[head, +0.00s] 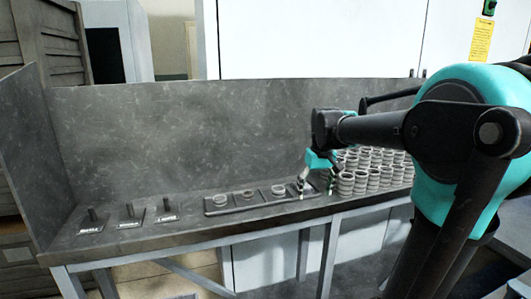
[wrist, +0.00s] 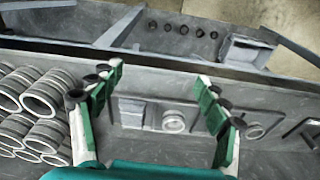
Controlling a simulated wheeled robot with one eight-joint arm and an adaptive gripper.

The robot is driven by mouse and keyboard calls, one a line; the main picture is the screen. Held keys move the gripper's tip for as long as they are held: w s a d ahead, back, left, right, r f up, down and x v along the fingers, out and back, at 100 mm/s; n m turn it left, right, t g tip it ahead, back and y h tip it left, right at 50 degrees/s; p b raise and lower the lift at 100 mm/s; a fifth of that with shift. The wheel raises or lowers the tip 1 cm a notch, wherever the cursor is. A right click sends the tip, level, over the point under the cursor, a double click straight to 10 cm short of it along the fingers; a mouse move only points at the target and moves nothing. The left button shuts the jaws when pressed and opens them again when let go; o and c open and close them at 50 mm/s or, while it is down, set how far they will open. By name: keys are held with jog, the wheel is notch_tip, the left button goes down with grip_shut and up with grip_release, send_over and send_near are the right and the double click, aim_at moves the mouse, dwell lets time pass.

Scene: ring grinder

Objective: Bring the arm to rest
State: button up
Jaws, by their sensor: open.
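My arm reaches in from the right in the head view. My gripper (head: 317,184) hangs above the right part of the workbench (head: 240,225), between the ring tray and the stacked rings. In the wrist view my gripper (wrist: 160,79) has its green-padded fingers spread wide, with nothing between them. A dark tray (head: 236,210) with several square slots lies on the bench and holds rings, such as a ring (head: 277,190) left of the gripper. A ring (wrist: 173,121) in a slot shows beyond the fingers in the wrist view.
Many metal rings (head: 372,170) stand stacked right of the gripper; they also show at left in the wrist view (wrist: 38,100). Three labelled posts (head: 130,213) stand at the bench's left. A grey back panel (head: 190,130) rises behind.

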jog(key=s+d+f+m+t, duration=0.2)
jog(key=s+f, duration=1.6)
jog(key=f, duration=0.2)
jog(key=shift+d+f+m, duration=0.3)
jog(key=shift+d+m, duration=0.1)
jog(key=shift+o, duration=0.2)
jog(key=shift+s, duration=0.1)
